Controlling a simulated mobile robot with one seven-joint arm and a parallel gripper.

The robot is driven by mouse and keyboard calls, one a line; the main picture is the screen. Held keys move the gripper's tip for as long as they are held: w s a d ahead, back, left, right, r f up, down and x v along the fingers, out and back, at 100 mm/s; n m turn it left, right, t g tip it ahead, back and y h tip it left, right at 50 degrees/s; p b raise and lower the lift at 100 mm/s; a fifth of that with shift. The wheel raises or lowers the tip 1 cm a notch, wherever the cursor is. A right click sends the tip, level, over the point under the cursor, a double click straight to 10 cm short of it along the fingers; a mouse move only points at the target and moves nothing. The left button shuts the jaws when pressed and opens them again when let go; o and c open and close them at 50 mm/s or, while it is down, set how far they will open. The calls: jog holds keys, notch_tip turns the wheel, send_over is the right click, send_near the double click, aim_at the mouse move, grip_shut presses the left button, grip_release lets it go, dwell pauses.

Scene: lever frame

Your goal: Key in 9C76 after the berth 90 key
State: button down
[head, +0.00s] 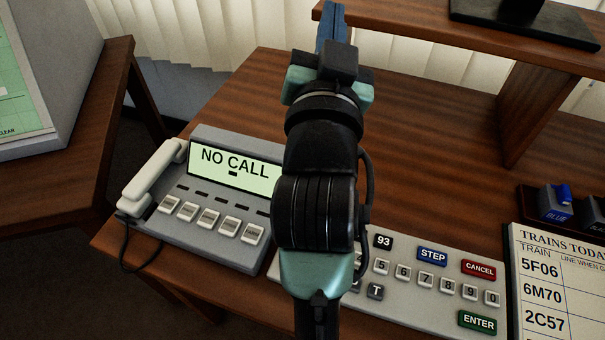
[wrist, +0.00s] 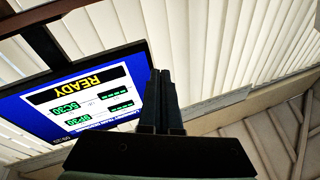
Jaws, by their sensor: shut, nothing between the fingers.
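The grey keypad (head: 405,290) lies on the desk at the lower middle of the head view. Its 93 key (head: 383,242), T key (head: 375,291), number keys from 5 to 0, blue STEP key (head: 432,256), red CANCEL key (head: 479,268) and green ENTER key (head: 477,322) show. My arm hides its left part, and no berth 90 key or C key is visible. My gripper (head: 332,18) is shut and empty, raised above the far part of the desk, away from the keypad. Its closed fingers (wrist: 161,95) also show in the wrist view.
A phone unit (head: 225,215) reading NO CALL, with a white handset, stands left of the keypad. A TRAINS TODAY sheet (head: 560,280) lies to its right. A raised shelf (head: 530,85) spans the back right. A blue monitor (wrist: 85,105) shows READY upside down in the wrist view.

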notch_tip(320, 180, down, 10)
jog(key=w+d+r+m+g+p, duration=0.15)
jog(key=m+g+p, duration=0.35)
jog(key=p, duration=0.9)
jog(key=s+a+f+m+g+p, duration=0.2)
jog(key=s+a+f+g+p, duration=0.2)
jog(key=s+f+p, duration=0.5)
jog(key=f+g+p, duration=0.1)
jog(key=g+p, duration=0.1)
jog(key=p, duration=0.2)
jog(key=shift+s+f+m+g+h, duration=0.25)
jog(key=shift+m+g+h, duration=0.05)
notch_tip(320, 180, down, 9)
jog(key=b, duration=0.7)
jog(key=shift+r+b, duration=0.15)
jog(key=shift+b, duration=0.15)
jog(key=shift+f+b, duration=0.4)
jog(key=shift+f, duration=0.05)
